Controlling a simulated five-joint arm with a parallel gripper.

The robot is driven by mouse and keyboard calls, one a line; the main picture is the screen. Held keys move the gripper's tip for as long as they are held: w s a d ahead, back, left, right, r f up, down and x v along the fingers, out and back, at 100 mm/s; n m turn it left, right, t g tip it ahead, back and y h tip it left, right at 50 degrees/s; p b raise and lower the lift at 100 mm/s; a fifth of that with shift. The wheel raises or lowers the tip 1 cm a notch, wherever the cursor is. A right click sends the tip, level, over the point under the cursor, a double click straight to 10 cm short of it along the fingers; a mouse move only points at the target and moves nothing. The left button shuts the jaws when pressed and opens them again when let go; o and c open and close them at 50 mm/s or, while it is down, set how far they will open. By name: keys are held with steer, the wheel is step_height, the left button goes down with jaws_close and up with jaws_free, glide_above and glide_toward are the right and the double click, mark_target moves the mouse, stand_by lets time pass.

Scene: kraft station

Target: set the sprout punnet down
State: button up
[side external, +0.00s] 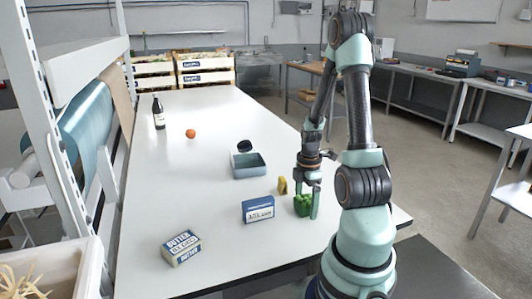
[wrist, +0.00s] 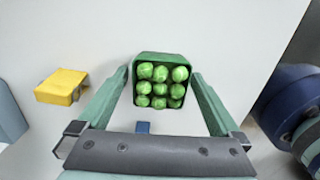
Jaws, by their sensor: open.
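The sprout punnet, a green tray of several round sprouts, stands upright on the white table (side external: 215,128) near its right edge in the side external view (side external: 302,207). In the wrist view the punnet (wrist: 161,83) lies between my fingertips. My gripper (side external: 308,200) points down over the punnet, with one finger on either side. In the wrist view the fingers of my gripper (wrist: 160,82) are spread apart, with narrow gaps beside the punnet's walls.
A yellow object (side external: 282,185) stands close behind the punnet. A blue and white box (side external: 258,209) is to its left, a butter box (side external: 181,248) further left. A blue bin (side external: 249,167), bottle (side external: 158,113) and orange (side external: 190,133) stand farther back.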

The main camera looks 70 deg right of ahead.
mark_target(306, 199)
step_height(306, 199, up, 12)
steer(key=w+a+r+m+t+h, duration=0.1)
steer(key=w+a+r+m, duration=0.15)
steer(key=w+a, duration=0.2)
steer(key=w+a+r+m+t, duration=0.1)
steer(key=w+a+r, duration=0.25)
steer(key=a, duration=0.25)
steer(key=w+a+r+m+t, duration=0.1)
steer(key=a+r+m, duration=0.1)
steer(key=a, duration=0.6)
steer(key=w+a+r+m+t+y, duration=0.1)
steer(key=w+a+m+t, duration=0.1)
steer(key=a, duration=0.6)
steer(key=shift+w+a+r+m+t, duration=0.25)
steer(key=shift+r+m+t, duration=0.1)
steer(key=shift+m, duration=0.4)
